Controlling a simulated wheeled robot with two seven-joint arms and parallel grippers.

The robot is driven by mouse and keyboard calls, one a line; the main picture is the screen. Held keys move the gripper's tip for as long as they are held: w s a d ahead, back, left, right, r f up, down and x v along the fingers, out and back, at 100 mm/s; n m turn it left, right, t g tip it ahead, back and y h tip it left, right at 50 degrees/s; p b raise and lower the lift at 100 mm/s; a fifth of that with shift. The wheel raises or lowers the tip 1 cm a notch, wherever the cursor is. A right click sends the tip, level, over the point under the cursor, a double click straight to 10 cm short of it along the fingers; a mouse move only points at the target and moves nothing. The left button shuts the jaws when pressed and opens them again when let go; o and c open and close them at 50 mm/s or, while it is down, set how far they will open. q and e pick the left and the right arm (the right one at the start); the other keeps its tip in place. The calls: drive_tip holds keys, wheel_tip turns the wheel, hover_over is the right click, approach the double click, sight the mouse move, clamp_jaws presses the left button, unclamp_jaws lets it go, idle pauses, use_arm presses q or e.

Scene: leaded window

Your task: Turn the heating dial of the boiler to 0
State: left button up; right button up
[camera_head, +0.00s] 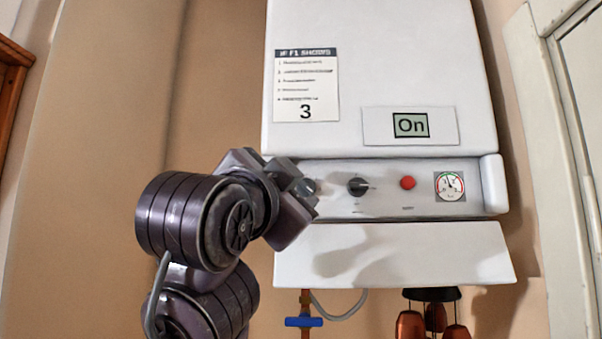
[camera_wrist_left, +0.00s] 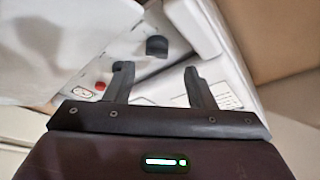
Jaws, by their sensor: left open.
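The boiler (camera_head: 380,80) is a white wall unit with a control panel along its lower part. A black dial (camera_head: 358,187) sits on the panel, its pointer turned to the right; its label is too small to read. My left gripper (camera_head: 306,190) is in front of the panel's left end, left of the dial and apart from it. In the left wrist view the dial (camera_wrist_left: 157,46) shows beyond the gap between the two fingers of my left gripper (camera_wrist_left: 159,82). The fingers are apart with nothing between them. My right gripper is not in view.
A red button (camera_head: 408,183) and a round gauge (camera_head: 450,186) sit right of the dial. A display (camera_head: 410,125) above reads "On", and a printed notice (camera_head: 306,85) shows a large 3. Below are a blue valve (camera_head: 304,321) and copper-coloured hanging pieces (camera_head: 410,325).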

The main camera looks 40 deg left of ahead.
sight(305, 186)
use_arm(q)
drive_tip(key=p+x, duration=0.1)
drive_tip(key=x, duration=0.2)
drive_tip(key=shift+w+a+f, duration=0.1)
drive_tip(key=shift+w, duration=0.7)
drive_tip(key=shift+s, duration=0.3)
drive_tip(key=shift+c, duration=1.4)
drive_tip(key=c, duration=0.7)
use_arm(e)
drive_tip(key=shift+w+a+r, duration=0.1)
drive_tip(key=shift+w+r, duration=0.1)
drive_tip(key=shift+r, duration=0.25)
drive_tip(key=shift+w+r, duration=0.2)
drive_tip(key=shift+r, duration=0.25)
